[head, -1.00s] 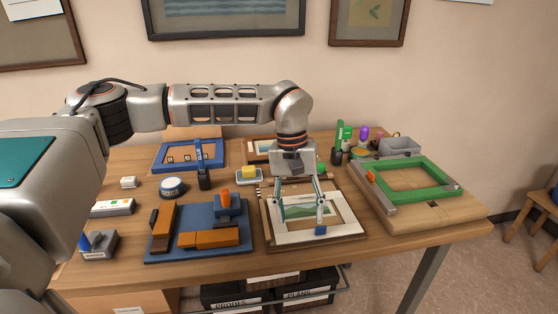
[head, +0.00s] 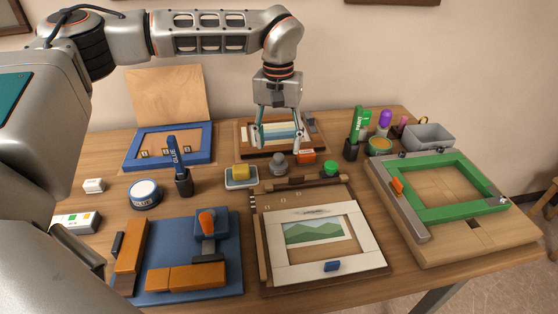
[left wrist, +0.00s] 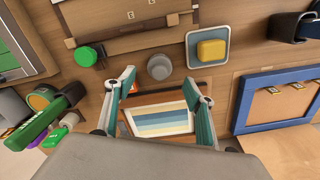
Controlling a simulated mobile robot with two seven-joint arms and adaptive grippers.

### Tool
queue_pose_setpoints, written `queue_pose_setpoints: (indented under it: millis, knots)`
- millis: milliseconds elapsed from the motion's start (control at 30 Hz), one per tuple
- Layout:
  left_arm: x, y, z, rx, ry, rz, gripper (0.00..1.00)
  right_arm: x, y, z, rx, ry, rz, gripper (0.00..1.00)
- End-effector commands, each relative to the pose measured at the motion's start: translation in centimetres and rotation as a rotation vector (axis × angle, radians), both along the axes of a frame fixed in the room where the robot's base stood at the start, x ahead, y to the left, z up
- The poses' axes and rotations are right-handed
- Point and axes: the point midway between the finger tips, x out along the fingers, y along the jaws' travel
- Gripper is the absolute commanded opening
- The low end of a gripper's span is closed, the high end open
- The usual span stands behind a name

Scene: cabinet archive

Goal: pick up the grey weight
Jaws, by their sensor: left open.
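The grey weight (head: 278,164) is a small round knobbed piece standing on the table, between the yellow sponge tray and an orange-red block. It also shows in the left wrist view (left wrist: 160,67), just beyond and between the fingertips. My left gripper (head: 278,146) is open and empty, pointing down above and slightly behind the weight in the head view. Its two teal fingers also show in the left wrist view (left wrist: 160,78), spread apart on either side. Nothing is held. My right gripper is not in view.
Near the weight are a sponge tray (head: 241,184), an orange-red block (head: 306,156), a green-lidded jar (head: 331,168) and a striped framed picture (head: 246,141). A landscape picture in a mat (head: 280,258) lies in front. A green frame (head: 436,212) is at right.

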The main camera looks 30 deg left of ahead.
Motion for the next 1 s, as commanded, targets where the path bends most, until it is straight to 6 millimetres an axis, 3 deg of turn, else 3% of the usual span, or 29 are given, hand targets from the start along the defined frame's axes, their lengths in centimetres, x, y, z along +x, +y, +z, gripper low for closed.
queue_pose_setpoints:
  millis: [267,500,767,800,1000]
  knots:
    - [0.2,0.1,-2.5,0.000,0.001,0.000,0.54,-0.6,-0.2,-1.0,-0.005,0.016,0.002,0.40]
    - [0.4,0.1,-5.9,-0.001,0.002,0.000,0.54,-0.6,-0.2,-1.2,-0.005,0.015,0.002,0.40]
    - [0.4,0.1,-6.5,-0.001,-0.001,0.000,0.54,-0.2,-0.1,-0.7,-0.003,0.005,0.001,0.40]
    - [0.4,0.1,-6.5,-0.001,0.000,0.000,0.51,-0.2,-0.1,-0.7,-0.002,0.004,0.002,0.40]
    - [0.4,0.1,-6.5,-0.001,0.000,0.000,0.00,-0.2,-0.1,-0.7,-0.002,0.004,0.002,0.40]
